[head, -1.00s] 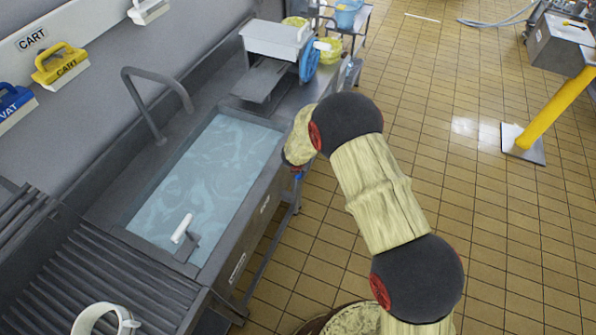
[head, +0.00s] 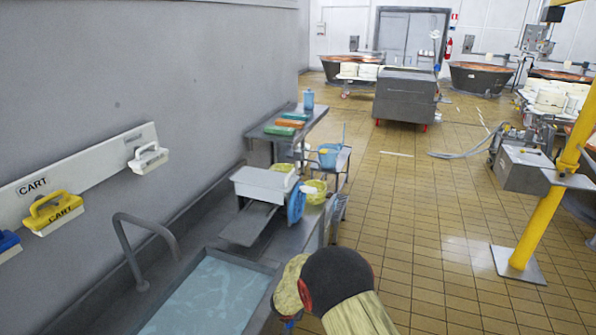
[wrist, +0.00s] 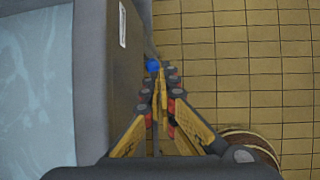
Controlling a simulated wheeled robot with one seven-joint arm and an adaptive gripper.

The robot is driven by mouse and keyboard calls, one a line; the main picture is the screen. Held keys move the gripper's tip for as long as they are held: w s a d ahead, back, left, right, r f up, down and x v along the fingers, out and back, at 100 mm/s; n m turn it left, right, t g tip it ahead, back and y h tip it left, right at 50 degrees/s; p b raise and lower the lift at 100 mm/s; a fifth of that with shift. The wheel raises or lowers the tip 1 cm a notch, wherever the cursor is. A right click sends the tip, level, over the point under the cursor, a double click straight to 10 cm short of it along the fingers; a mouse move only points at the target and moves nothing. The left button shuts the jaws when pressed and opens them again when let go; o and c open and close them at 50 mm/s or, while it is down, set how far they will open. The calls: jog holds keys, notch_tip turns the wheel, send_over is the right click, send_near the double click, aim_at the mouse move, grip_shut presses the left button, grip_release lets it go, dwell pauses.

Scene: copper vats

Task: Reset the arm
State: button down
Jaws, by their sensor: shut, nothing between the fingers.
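My arm reaches up from the bottom of the head view, with its bend to the right of the sink. My gripper (wrist: 159,82) points downward in the wrist view, its two fingers together and nothing between them. It is beside the sink's front wall (wrist: 125,70), over the tiled floor. In the head view the fingers are mostly hidden behind my arm.
The water-filled sink (head: 205,300) lies left of my arm. A white machine with a blue wheel (head: 296,203) stands beyond it. A yellow post (head: 540,215) rises at the right. The tiled floor (head: 420,240) between is mostly open. A round rim (wrist: 250,145) shows low in the wrist view.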

jog(key=s+d+r+m+g+h+b, duration=0.1)
jog(key=s+d+r+m+g+h, duration=0.1)
jog(key=s+d+r+m, duration=0.45)
jog(key=s+d+r+m+g+h, duration=0.1)
jog(key=s+d+r+m, duration=0.2)
jog(key=s+d+m, duration=0.5)
jog(key=s+d+r+m+t+y+b, duration=0.1)
jog(key=s+d+r+m+y+b, duration=0.1)
jog(key=s+r+m, duration=0.6)
jog(key=s+d+r+m+t+y+b, duration=0.1)
jog(key=s+d+r+m+b, duration=0.3)
jog(key=s+r+m, duration=0.5)
jog(key=shift+s+d+r+t+y+b, duration=0.35)
jog(key=shift+s+r+b, duration=0.7)
jog(key=shift+s+r, duration=2.4)
jog(key=shift+s+a+f, duration=0.15)
jog(key=shift+s+f, duration=0.1)
jog(key=shift+f, duration=0.05)
